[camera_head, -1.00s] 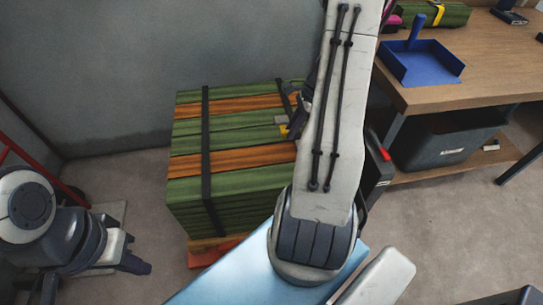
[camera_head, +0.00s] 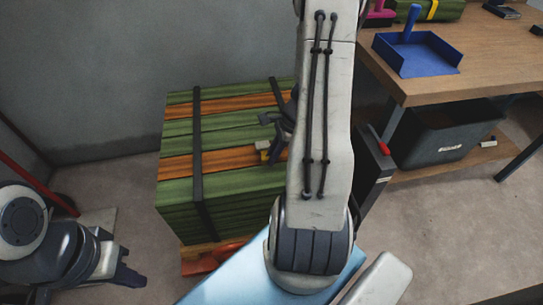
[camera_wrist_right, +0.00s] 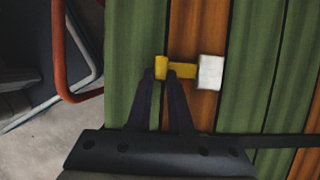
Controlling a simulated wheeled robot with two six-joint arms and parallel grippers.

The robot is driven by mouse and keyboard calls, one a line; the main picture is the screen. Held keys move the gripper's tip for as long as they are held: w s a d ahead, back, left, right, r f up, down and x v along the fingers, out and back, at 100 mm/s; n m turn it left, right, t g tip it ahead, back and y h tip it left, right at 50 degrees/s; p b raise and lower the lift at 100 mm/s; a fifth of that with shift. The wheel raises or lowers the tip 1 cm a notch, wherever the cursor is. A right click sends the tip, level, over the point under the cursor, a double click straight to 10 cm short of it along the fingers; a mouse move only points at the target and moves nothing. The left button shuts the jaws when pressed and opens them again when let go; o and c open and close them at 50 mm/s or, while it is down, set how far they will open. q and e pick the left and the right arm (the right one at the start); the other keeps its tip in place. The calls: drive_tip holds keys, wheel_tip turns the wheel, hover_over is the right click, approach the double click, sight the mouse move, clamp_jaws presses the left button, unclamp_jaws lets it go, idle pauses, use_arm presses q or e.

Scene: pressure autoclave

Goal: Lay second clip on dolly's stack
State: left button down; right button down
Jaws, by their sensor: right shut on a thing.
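The dolly's stack of green and orange boards (camera_head: 180,143) stands by the wall, bound with black straps (camera_head: 197,145). Its orange-red dolly (camera_head: 205,260) shows underneath. My right gripper (camera_head: 274,146) is over the right part of the stack top, shut on a small yellow clip (camera_head: 262,146) with a white block on its end. In the right wrist view the fingers (camera_wrist_right: 160,75) hold the clip's yellow part (camera_wrist_right: 180,70), its white block (camera_wrist_right: 211,72) above an orange board. I cannot tell whether it touches the boards. My left gripper (camera_head: 128,274) is low at the left, apart from the stack.
A wooden bench (camera_head: 400,85) at the right carries a blue dustpan-like tray (camera_head: 420,55) and a green bundle (camera_head: 445,10). A dark bin (camera_head: 450,135) sits on its lower shelf. A dark box with a red handle (camera_head: 375,165) stands right of the stack.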

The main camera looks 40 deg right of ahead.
drive_tip(key=shift+f, duration=0.3)
drive_tip(key=c, duration=0.8)
unclamp_jaws()
drive_tip(key=p+v, duration=0.4)
drive_tip(key=v, duration=0.8)
drive_tip(key=shift+r+p, duration=0.35)
drive_tip(key=shift+p, duration=0.05)
drive_tip(key=shift+a, duration=0.1)
